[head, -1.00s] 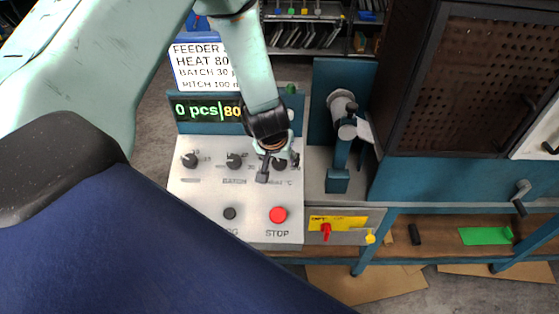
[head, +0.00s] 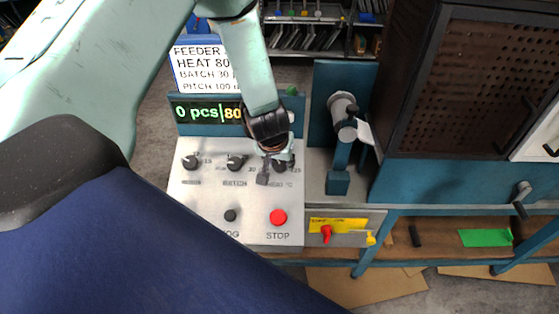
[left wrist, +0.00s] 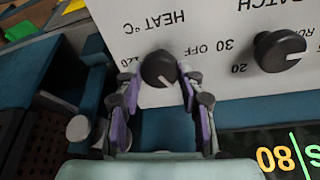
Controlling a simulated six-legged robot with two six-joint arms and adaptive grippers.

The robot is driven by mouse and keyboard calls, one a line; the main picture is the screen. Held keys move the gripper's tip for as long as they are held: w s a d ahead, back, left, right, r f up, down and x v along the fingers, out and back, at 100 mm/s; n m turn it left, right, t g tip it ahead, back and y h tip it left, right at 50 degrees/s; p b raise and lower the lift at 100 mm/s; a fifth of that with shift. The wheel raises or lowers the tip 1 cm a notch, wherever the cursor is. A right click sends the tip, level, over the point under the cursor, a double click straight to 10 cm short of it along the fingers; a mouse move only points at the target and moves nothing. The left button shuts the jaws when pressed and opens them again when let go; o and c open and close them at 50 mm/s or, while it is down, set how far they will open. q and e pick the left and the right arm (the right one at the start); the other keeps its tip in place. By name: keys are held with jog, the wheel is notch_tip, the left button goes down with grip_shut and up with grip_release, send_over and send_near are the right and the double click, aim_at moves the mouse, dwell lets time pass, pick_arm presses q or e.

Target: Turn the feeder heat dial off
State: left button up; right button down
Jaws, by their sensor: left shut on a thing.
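The heat dial (left wrist: 158,68) is a round black knob with a white pointer line, on the pale panel (left wrist: 222,22) of the feeder. In the left wrist view it appears upside down, with "HEAT °C", "OFF" and "120" printed around it. My left gripper (left wrist: 159,92) has its purple-padded fingers on either side of the knob, shut on it. In the head view the left gripper (head: 276,170) comes down over the right-hand dial and partly hides it. The display (head: 208,113) reads "0 pcs" and "80". My right gripper is not in view.
The batch dial (head: 236,162) and another black dial (head: 190,162) sit left of the heat dial. Below are a black button (head: 230,215) and a red STOP button (head: 278,217). A teal press with a handle (head: 344,128) stands close on the right.

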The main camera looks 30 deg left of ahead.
pick_arm(q)
jog(key=shift+n, duration=0.3)
jog(key=n, duration=0.5)
jog(key=shift+n+y, duration=0.4)
jog(key=n, duration=0.5)
jog(key=shift+s+n, duration=0.1)
jog(key=shift+n, duration=0.2)
jog(key=shift+d, duration=0.1)
jog(key=o, duration=1.2)
jog(key=shift+s+d+r+y, duration=0.1)
jog(key=shift+y, duration=0.2)
jog(key=shift+c, duration=0.2)
